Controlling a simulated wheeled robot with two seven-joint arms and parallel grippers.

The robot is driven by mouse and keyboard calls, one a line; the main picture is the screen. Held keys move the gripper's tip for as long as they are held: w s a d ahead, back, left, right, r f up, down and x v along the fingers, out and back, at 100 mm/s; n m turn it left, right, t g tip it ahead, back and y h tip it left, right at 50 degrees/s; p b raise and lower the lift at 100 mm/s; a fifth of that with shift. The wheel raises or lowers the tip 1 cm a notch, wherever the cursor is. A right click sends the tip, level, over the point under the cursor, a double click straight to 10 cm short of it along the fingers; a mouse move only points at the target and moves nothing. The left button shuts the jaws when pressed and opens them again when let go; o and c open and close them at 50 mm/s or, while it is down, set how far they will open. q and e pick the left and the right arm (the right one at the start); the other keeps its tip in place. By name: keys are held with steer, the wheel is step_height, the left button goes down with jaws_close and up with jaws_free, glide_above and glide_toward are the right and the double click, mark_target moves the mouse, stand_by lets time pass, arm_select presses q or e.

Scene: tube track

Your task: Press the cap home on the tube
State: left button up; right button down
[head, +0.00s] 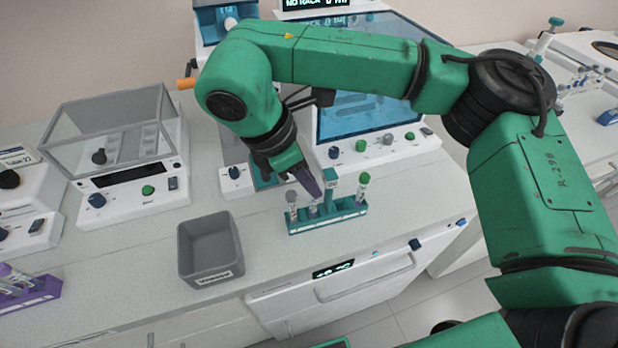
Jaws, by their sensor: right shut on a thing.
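The teal tube rack (343,215) stands on the bench near its front edge. It holds a tube with a grey cap (291,197) on the left and a tube with a green cap (363,179) on the right. Between them a labelled tube (313,209) stands upright in the rack. My right gripper (314,192) comes down at a tilt right over this tube, its dark purplish fingers shut at the tube's top. The cap is mostly hidden by the fingers, and I cannot tell how deep it sits. My left gripper is not in view.
A grey bin (208,250) stands left of the rack. A purple rack (32,293) with tubes is at the far left. A machine with a clear lid (110,120) and a machine with a blue window (365,120) stand behind. The bench between bin and rack is clear.

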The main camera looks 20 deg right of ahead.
steer(key=shift+f+b, duration=0.45)
steer(key=shift+b, duration=0.2)
stand_by(1.2)
steer(key=c, duration=0.7)
jaws_free()
steer(key=p+v, duration=0.1)
steer(key=v, duration=1.3)
steer(key=shift+a+r+p, duration=0.1)
steer(key=shift+r+p, duration=0.2)
